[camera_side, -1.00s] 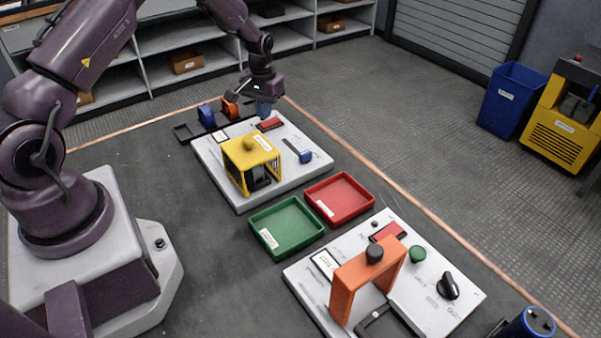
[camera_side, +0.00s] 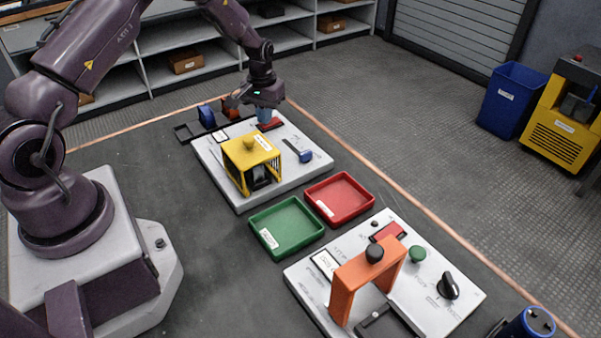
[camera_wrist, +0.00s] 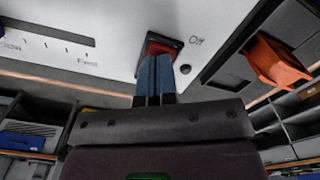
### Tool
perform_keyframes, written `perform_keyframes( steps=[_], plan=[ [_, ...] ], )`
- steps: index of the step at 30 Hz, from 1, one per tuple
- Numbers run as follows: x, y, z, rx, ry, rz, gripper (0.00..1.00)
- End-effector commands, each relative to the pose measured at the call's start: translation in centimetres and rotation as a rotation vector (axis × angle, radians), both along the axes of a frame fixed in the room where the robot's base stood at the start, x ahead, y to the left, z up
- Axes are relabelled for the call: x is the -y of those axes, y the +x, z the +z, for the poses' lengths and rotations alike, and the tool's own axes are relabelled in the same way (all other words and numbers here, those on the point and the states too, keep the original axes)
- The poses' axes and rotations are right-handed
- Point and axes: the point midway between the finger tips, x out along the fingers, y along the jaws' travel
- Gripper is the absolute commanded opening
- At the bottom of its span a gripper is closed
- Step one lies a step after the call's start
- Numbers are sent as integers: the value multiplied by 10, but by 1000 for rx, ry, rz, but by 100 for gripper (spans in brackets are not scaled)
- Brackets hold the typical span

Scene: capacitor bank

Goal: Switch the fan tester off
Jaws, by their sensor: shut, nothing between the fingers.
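The fan tester (camera_side: 222,178) is a pale panel at the far end of the mat, with a yellow guard (camera_side: 252,148) on it. Its red rocker switch (camera_side: 273,125) sits near the panel's far edge; in the wrist view, the switch (camera_wrist: 163,47) lies in a dark frame beside the word "Off". My gripper (camera_side: 265,118) is shut and empty, its blue fingertips (camera_wrist: 157,57) right at the switch and covering part of it. I cannot tell whether they touch it, nor which way the rocker is tipped. A blue slider knob (camera_side: 305,156) stands on the panel's near right.
A green tray (camera_side: 259,248) and a red tray (camera_side: 330,210) lie between this panel and a second panel with an orange arch (camera_side: 350,274). A dark rack (camera_side: 183,133) with blue and orange parts stands beside the tester. Shelves line the back.

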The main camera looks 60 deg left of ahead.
Motion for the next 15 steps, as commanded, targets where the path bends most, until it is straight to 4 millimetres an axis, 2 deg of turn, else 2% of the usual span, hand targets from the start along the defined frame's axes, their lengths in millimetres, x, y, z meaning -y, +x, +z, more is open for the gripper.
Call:
perform_keyframes(
  steps=[15],
  plan=[
    [0, 0, -7, 0, 0, 0, 0]
  ],
)
